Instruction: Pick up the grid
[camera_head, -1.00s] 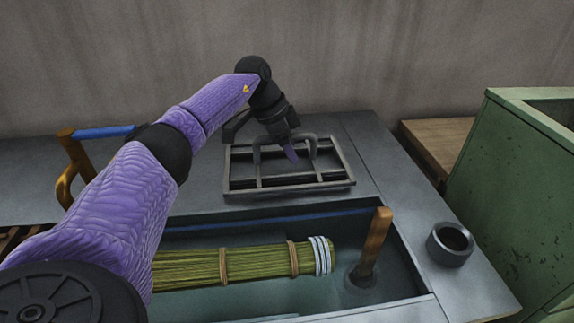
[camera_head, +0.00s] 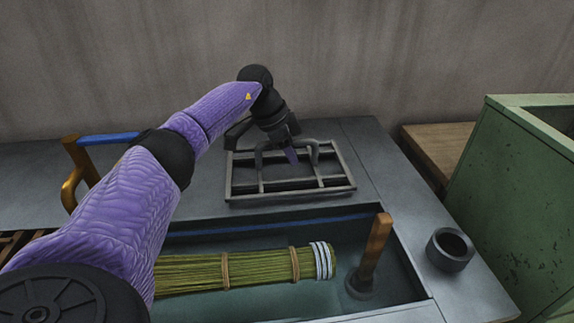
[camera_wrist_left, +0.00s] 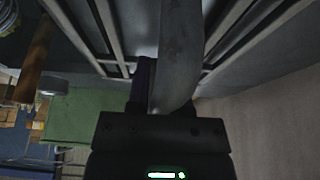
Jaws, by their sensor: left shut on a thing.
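The grid (camera_head: 330,184) is a dark grey metal frame with crossing bars and raised handles. It rests on the grey bench behind the basin, and its bars also show in the left wrist view (camera_wrist_left: 104,20). My left gripper (camera_head: 291,156) reaches down over the grid from behind. It is shut on the grid's handle (camera_wrist_left: 180,60), a curved grey bar that fills the middle of the left wrist view. The gripper hides part of the grid's back. My right gripper is in neither view.
A sunken basin (camera_head: 395,280) in front holds a green straw broom bundle (camera_head: 260,268) and an upright wooden handle (camera_head: 374,245). A dark ring-shaped cup (camera_head: 450,250) stands at the right. A green bin (camera_head: 520,200) is beyond it. A blue-and-brass handle (camera_head: 75,170) is at the left.

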